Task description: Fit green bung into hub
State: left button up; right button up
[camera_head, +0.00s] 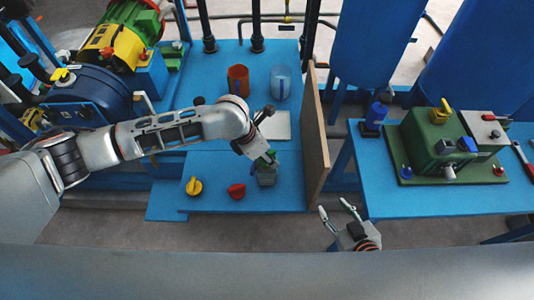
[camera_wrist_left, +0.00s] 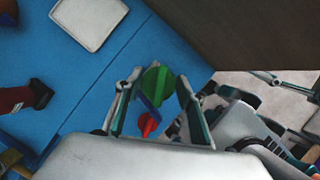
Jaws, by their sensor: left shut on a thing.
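My left gripper (camera_head: 268,158) reaches over the front right of the blue table and points down. It is shut on a green piece, which I take to be the green bung (camera_wrist_left: 157,83); in the left wrist view it sits between the fingers, with blue and red parts showing just below it. A small grey-green block (camera_head: 267,178) shows right under the gripper in the head view; whether the bung touches it I cannot tell. I cannot say for sure which part is the hub. My right gripper (camera_head: 336,210) is open and empty, right of the brown board.
The brown board (camera_head: 314,140) stands upright just right of my left gripper. A yellow knob (camera_head: 194,186) and a red knob (camera_head: 236,191) lie left of it. A white plate (camera_head: 281,125) and two cups are behind. A green machine (camera_head: 432,140) stands on the right table.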

dwell(0.3)
pick_arm(q)
jog(key=shift+f+b, duration=0.9)
jog(key=shift+f, duration=0.85)
jog(key=o, duration=1.2)
jog(key=v, duration=1.2)
